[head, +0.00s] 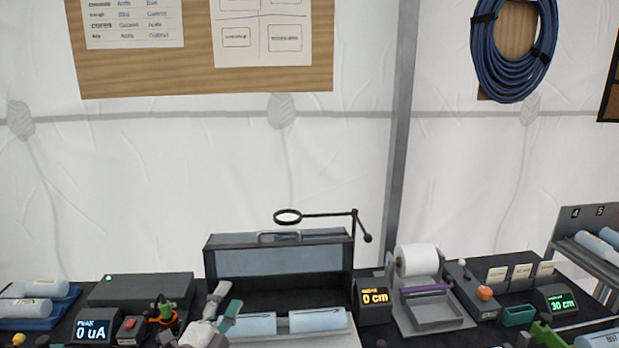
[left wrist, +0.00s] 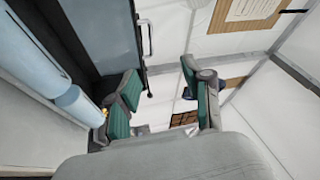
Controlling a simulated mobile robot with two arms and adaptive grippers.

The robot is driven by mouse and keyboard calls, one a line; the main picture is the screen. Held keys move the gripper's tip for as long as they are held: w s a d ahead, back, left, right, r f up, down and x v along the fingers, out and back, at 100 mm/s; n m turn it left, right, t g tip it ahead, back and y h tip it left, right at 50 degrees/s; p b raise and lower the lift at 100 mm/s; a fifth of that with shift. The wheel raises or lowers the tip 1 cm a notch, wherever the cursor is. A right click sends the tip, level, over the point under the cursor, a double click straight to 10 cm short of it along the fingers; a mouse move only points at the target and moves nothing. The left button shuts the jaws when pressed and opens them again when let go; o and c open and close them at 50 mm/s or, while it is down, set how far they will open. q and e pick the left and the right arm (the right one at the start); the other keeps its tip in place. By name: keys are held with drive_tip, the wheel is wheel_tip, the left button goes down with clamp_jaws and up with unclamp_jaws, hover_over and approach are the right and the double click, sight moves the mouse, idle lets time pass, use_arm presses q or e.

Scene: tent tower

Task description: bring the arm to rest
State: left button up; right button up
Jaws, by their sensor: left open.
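My left gripper (head: 226,304) is at the bottom of the head view, left of centre, with its two green-padded fingers apart. It is in front of an open grey case (head: 278,262) and just left of light-blue cylinders (head: 318,320) at the case's front. In the left wrist view the same gripper (left wrist: 158,82) has its fingers wide apart with nothing between them. Light-blue cylinders (left wrist: 75,105) show at the left of that view, beside the gripper.
A ring on a thin black stand (head: 322,214) rises by the case. Right of it are a "0 cm" display (head: 374,297), a white roll on a holder (head: 417,260) and a box with an orange knob (head: 484,292). A "0 uA" meter (head: 91,330) stands at left. The space above the bench is open.

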use_arm(q)
drive_tip(key=s+a+f+n+g+y, duration=0.3)
drive_tip(key=s+f+n+g+y, duration=0.1)
drive_tip(key=s+f+n, duration=0.35)
drive_tip(key=s+a+f+n+g+y, duration=0.4)
drive_tip(key=s+f+n, duration=0.25)
drive_tip(key=s, duration=0.25)
drive_tip(key=s+d+f+n+g+h, duration=0.1)
drive_tip(key=s+d+f+g, duration=0.2)
drive_tip(key=s, duration=0.7)
drive_tip(key=s+f+n+g+h, duration=0.25)
drive_tip(key=s+g, duration=0.25)
drive_tip(key=s, duration=0.4)
wheel_tip(320, 180, down, 35)
drive_tip(key=s+m+g+b, duration=0.1)
drive_tip(key=s+b, duration=0.2)
drive_tip(key=b, duration=0.3)
drive_tip(key=s+a+f+g+y+b, duration=0.1)
drive_tip(key=s+f+b, duration=0.3)
drive_tip(key=s+f, duration=1.1)
wheel_tip(320, 180, down, 3)
drive_tip(key=shift+a+r, duration=0.1)
drive_tip(key=shift+a, duration=0.6)
drive_tip(key=shift+s, duration=0.35)
drive_tip(key=shift+c, duration=0.3)
